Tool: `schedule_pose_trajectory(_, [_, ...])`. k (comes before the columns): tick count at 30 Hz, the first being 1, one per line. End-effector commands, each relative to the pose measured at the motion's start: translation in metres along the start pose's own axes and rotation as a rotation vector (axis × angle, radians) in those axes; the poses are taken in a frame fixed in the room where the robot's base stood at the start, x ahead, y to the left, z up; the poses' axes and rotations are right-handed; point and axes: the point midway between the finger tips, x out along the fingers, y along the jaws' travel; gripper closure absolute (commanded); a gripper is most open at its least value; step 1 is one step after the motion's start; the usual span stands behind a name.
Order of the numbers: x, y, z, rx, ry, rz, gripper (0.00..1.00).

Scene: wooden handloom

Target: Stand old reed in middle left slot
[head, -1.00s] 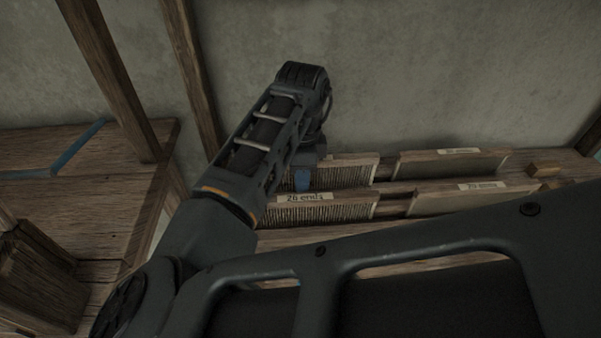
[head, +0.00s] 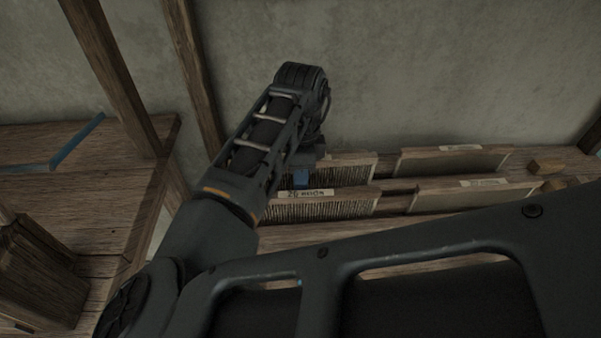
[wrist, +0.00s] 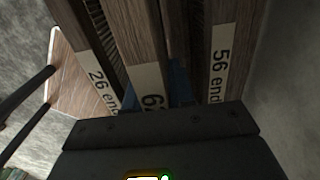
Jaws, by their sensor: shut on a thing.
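My gripper (head: 301,180) points down into the left half of the reed rack, between the front and back reeds. It is shut on a wooden reed with a label starting "62" (wrist: 150,85), which stands between two other reeds in the wrist view. A blue finger (wrist: 181,84) shows on that reed's right side. The reed labelled "26 ends" (head: 335,207) is in front, and left in the wrist view (wrist: 97,75). The "56" reed (wrist: 218,60) is on the other side. The held reed's lower edge and its seating in the slot are hidden.
Two labelled reeds, one at the back (head: 452,162) and one in front (head: 472,197), stand in the rack's right half. A small wooden block (head: 546,166) lies at its right end. A wooden post (head: 115,80) and a table with a blue strip (head: 75,145) are left. The wall is close behind.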

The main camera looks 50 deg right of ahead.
Motion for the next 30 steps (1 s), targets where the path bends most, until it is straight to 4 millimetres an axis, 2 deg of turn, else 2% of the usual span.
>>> schedule_pose_trajectory(24, [0.042, 0.000, 0.000, 0.000, 0.001, 0.000, 1.00])
schedule_pose_trajectory(25, [0.041, 0.000, 0.000, 0.000, 0.000, -0.001, 0.76])
schedule_pose_trajectory(30, [0.041, 0.000, 0.000, 0.000, 0.000, 0.000, 0.59])
